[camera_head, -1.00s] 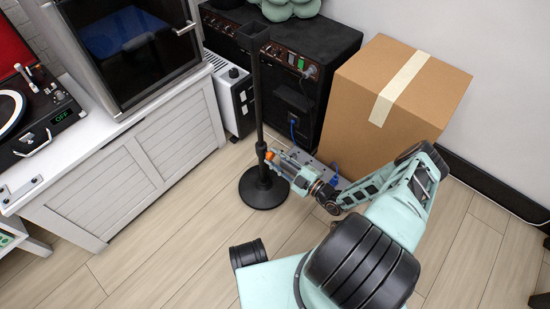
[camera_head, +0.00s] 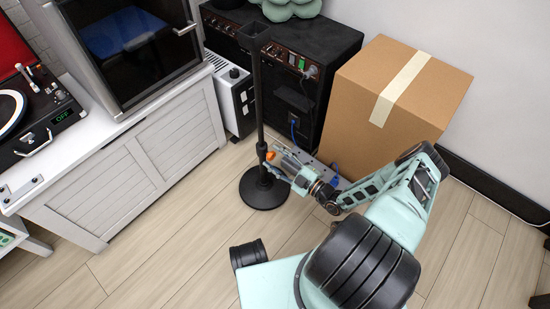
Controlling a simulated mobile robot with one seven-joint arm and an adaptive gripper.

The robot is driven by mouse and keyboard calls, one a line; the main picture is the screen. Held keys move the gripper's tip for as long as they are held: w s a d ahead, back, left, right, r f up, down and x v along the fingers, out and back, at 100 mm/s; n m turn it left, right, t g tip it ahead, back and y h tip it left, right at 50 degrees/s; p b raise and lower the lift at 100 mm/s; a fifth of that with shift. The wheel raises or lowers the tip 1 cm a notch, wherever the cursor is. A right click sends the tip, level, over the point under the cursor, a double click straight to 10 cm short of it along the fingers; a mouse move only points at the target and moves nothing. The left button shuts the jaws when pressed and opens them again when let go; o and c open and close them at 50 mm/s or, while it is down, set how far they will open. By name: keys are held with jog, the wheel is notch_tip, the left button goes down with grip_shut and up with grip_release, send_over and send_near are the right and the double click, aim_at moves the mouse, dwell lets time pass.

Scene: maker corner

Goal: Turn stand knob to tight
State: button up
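The black stand (camera_head: 259,100) stands upright on the wooden floor, with a round base (camera_head: 263,190) and a holder at its top. A small orange knob (camera_head: 270,155) shows on the right side of its pole, low down. My gripper (camera_head: 274,163) is at the pole's right side, beside the knob, with its fingers pointing left towards it. The fingertips are small and partly hidden against the pole and knob. I cannot tell whether they touch the knob or how far apart they are.
A cardboard box (camera_head: 393,95) stands right of the stand, behind my arm. Black amplifiers (camera_head: 325,50) and a white heater (camera_head: 236,102) are behind the stand. A white cabinet (camera_head: 120,165) is at left. The floor in front is clear.

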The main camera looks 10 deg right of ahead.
jog(key=v, duration=0.7)
jog(key=shift+s, duration=0.2)
jog(key=shift+d, duration=0.1)
